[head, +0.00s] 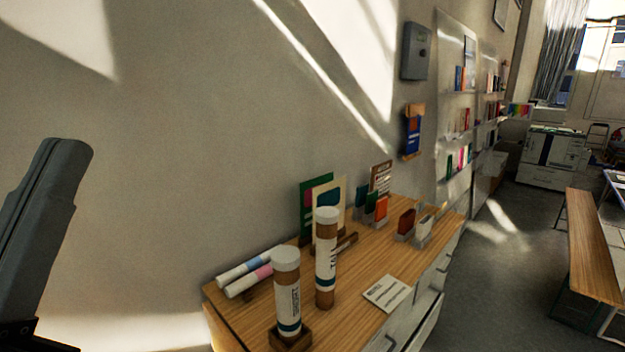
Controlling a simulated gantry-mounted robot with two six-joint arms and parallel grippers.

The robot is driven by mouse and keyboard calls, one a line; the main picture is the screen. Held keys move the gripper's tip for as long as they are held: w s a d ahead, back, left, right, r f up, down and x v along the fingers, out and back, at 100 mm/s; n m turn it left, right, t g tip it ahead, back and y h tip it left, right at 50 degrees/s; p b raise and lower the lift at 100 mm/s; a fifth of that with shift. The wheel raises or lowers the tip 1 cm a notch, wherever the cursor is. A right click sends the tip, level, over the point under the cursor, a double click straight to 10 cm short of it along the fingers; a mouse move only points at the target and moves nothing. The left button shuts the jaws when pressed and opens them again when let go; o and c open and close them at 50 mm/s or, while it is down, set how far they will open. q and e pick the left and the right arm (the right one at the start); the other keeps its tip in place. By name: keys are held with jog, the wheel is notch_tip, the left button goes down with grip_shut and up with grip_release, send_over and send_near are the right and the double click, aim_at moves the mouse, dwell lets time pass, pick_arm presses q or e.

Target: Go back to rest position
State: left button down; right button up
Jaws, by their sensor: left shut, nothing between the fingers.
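My left gripper (66,150) stands at the left edge of the head view, a dark grey shape pointing up. It is shut and empty, in front of the bare wall and apart from the wooden-topped cabinet (390,258). My right gripper is not in view.
Small card holders (380,211) and a flat card (388,293) are there too. A wooden bench (594,245) is at right. Grey floor (505,270) lies clear between.

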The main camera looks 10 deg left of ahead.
pick_arm(q)
notch_tip(320, 180, up, 33)
jog(key=n+p, duration=0.1)
jog(key=p, duration=3.2)
jog(key=shift+w+f, duration=0.15)
jog(key=shift+w, duration=0.2)
